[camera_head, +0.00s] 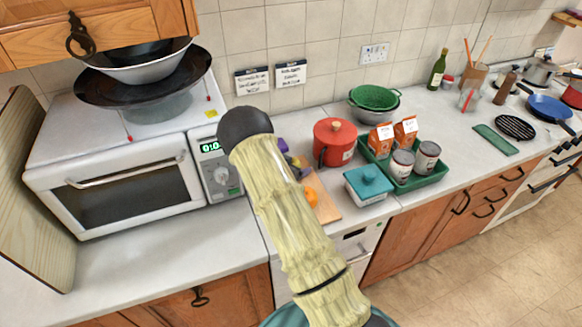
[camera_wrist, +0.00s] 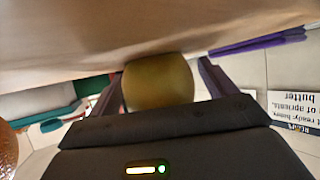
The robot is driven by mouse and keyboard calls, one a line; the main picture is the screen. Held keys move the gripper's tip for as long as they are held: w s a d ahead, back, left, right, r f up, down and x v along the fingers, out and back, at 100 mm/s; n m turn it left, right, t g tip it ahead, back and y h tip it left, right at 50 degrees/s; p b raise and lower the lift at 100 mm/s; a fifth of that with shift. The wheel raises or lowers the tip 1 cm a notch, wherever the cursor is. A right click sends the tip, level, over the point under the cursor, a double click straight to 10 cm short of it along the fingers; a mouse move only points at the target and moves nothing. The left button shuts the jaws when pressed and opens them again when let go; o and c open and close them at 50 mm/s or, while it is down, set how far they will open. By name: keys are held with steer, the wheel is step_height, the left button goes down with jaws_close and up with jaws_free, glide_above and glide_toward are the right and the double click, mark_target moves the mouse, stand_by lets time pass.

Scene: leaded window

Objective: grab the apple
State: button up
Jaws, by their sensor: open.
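In the wrist view, a smooth, rounded olive-yellow thing, apparently the apple (camera_wrist: 158,84), sits at the edge of a tan surface that looks like the wooden board. My gripper (camera_wrist: 160,74) is open, with one dark finger on each side of it. I cannot tell whether either finger touches it. In the head view my arm covers part of the wooden board (camera_head: 326,208), and neither the apple nor my gripper can be made out there.
An orange (camera_head: 310,196) lies on the board, with something purple (camera_head: 283,145) behind. A teal lidded dish (camera_head: 369,184), a red pot (camera_head: 335,142) and a green tray (camera_head: 430,178) with jars stand to the right. A white oven (camera_head: 115,185) stands left.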

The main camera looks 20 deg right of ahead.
mark_target(294, 159)
steer(key=c, duration=1.1)
steer(key=shift+r, duration=0.1)
step_height(294, 159, up, 10)
steer(key=shift+f+b, duration=0.1)
steer(key=shift+b, duration=0.6)
